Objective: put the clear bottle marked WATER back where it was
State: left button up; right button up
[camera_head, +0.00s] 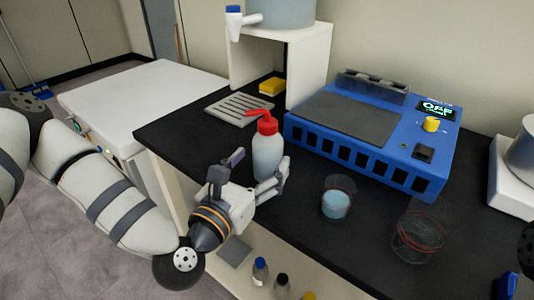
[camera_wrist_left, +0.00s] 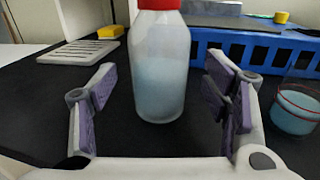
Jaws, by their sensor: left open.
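A clear squeeze bottle (camera_head: 267,152) with a red cap and red spout stands upright on the black bench top, in front of the blue machine. It also shows in the middle of the left wrist view (camera_wrist_left: 160,75), with pale liquid inside; no WATER marking can be read. My left gripper (camera_head: 254,172) is open at the bench's front edge. In the left wrist view its fingers (camera_wrist_left: 160,92) stand to either side of the bottle, with visible gaps and no contact seen. The bottle appears just ahead of or between the fingertips. My right gripper is not seen.
A beaker of blue liquid (camera_head: 337,199) and an empty-looking glass beaker (camera_head: 417,238) stand to the right. The blue machine (camera_head: 372,135) is behind. A slotted grey tray (camera_head: 239,109) and yellow sponge (camera_head: 272,87) lie back left. Small bottles (camera_head: 261,270) stand below the bench edge.

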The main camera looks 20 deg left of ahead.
pick_arm(q)
jog(key=s+a, duration=0.1)
jog(key=s, duration=0.7)
jog(key=d+f+m+g, duration=0.1)
jog(key=s+d+f+m+h, duration=0.1)
jog(key=f+m, duration=0.1)
jog(key=s+d+f+m+g, duration=0.1)
jog(key=f, duration=0.1)
jog(key=shift+s+m+g+h+p, duration=0.1)
jog(key=shift+m+g+h+p, duration=0.2)
jog(key=shift+h+p, duration=0.1)
jog(key=s+d+f+m+g+h, duration=0.1)
jog(key=s+d+f+m+g, duration=0.3)
jog(key=s+f+m+g, duration=0.7)
jog(key=s+a+f+m+g+y, duration=0.2)
jog(key=s+a+f+m, duration=0.3)
jog(key=s+m, duration=0.4)
jog(key=s+a+f+m+g+y, duration=0.3)
jog(key=s+a+f+m+g, duration=0.2)
jog(key=s+a+m, duration=0.3)
jog(key=s+m, duration=0.1)
jog(key=s, duration=0.3)
jog(key=shift+a+f+g+y, duration=0.15)
jog(key=shift+g+y, duration=0.15)
